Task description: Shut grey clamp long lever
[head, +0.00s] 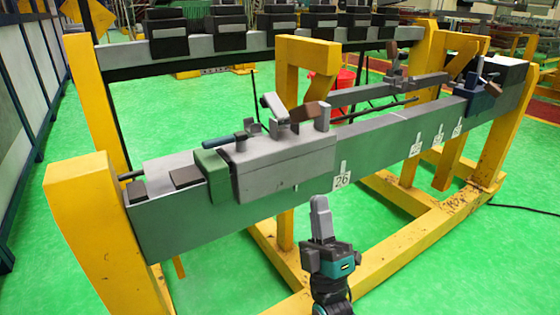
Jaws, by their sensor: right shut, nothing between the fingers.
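The grey clamp (285,165) sits on the near end of a long grey-green beam, next to a green block (211,170). A small lever with a dark blue handle (217,142) lies low at its left. Grey and brown lever parts (275,107) stand up tilted on its top. A long grey bar (385,92) runs behind it to the right, and I cannot tell whether it is joined to the clamp. My right gripper (320,203) is shut and empty, pointing up in front of and below the clamp, apart from it. My left gripper is not in view.
The beam (385,145) rests on a yellow frame (92,225) with posts and floor rails. A dark blue clamp (485,98) is at the far right end. A red bucket (346,82) stands behind. Green floor (460,250) is clear at the front right.

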